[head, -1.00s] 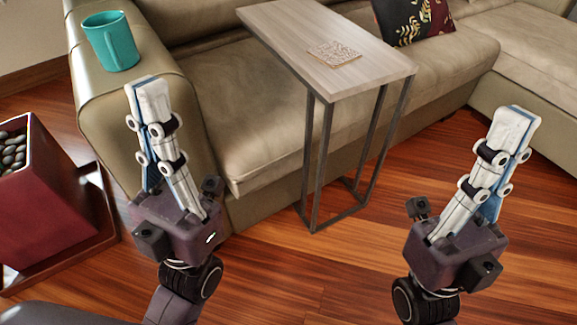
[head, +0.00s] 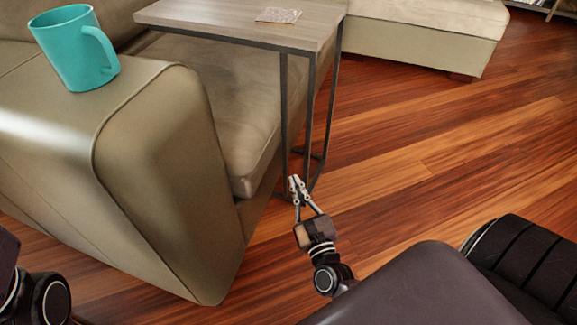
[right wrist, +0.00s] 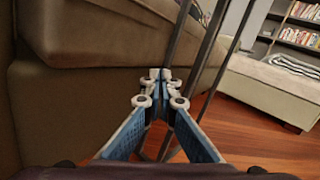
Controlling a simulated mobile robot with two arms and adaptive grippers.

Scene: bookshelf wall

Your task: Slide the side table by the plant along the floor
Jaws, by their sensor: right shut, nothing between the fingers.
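The side table has a pale wood top (head: 225,22) and thin dark metal legs. It stands upright at the sofa's front, its top reaching over the seat. Its legs also cross the right wrist view (right wrist: 207,50). My right gripper (head: 294,180) is low near the floor, by the lower end of the table's near legs. Its fingers are closed together with nothing between them; in the right wrist view (right wrist: 160,76) the tips meet close to the legs. I cannot tell whether they touch a leg. My left gripper's fingers are out of view. The plant is not visible.
A teal mug (head: 75,47) stands on the sofa arm (head: 150,130). A patterned square (head: 278,15) lies on the tabletop. The sofa closes off the left side. Open wood floor (head: 440,150) lies right of the table, up to another sofa section (head: 430,35).

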